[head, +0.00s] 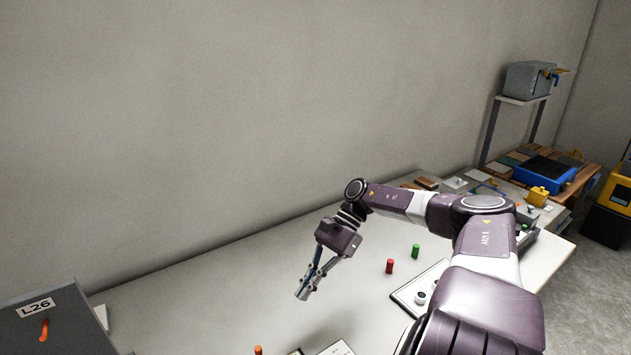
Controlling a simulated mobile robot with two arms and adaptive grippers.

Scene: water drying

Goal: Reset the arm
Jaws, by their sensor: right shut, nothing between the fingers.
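My right arm comes in from the lower right and bends across the white table (210,300). Its gripper (304,290) points down above the middle of the table, with its fingers shut and nothing seen between them. A red cylinder (389,266) and a green cylinder (415,251) stand to the right of the gripper, apart from it. My left gripper is not in view.
A grey box marked L26 (45,325) with an orange handle is at the lower left. A white panel (408,296) lies partly behind my arm. A blue tray (545,175) and a yellow item (538,196) sit at the far right. The table left of the gripper is clear.

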